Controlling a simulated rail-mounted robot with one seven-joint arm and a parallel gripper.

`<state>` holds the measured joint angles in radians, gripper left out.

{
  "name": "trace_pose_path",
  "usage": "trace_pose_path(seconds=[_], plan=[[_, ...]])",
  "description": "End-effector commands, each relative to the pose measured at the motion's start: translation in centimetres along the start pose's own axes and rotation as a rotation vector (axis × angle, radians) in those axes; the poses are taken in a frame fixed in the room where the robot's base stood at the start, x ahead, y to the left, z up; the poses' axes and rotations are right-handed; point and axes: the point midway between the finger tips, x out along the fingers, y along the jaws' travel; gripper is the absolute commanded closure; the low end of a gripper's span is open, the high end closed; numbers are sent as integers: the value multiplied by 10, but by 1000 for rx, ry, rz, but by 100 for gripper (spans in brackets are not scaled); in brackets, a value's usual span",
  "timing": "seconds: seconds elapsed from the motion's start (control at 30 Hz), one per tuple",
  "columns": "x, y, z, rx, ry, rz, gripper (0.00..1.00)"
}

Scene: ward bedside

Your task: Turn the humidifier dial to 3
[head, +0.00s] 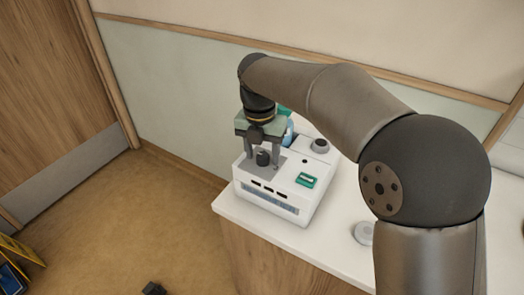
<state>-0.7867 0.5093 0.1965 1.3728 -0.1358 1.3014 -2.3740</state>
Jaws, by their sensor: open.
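The white humidifier (300,203) stands near the left end of the white bedside top. A dark dial (263,158) sits on a grey plate on its upper face, and a small green panel (306,180) is to the right. My gripper (262,153) points down over the dial. Its fingers are apart, one on each side of the dial. I cannot tell whether they touch it. The dial's pointer and number marks are too small to read, so its setting is unclear.
A second dark round part (320,145) stands at the unit's back right, with a blue item (288,134) partly hidden behind my gripper. A pale round object (363,232) lies on the white top (325,232). The wall is close behind; open floor lies to the left.

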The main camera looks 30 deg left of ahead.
Motion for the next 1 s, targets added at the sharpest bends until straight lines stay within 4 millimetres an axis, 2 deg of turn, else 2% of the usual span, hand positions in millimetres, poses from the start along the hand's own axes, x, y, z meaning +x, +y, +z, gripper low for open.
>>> trace_pose_path(seconds=[0.07, 0.23, 0.67, 1.0], plan=[[0, 0, 0, 0, 0, 0, 49], [0, 0, 0, 0, 0, 0, 93], [-2, 0, 0, 63, 4, 0, 93], [-3, 0, 1, 316, 16, 0, 93]])
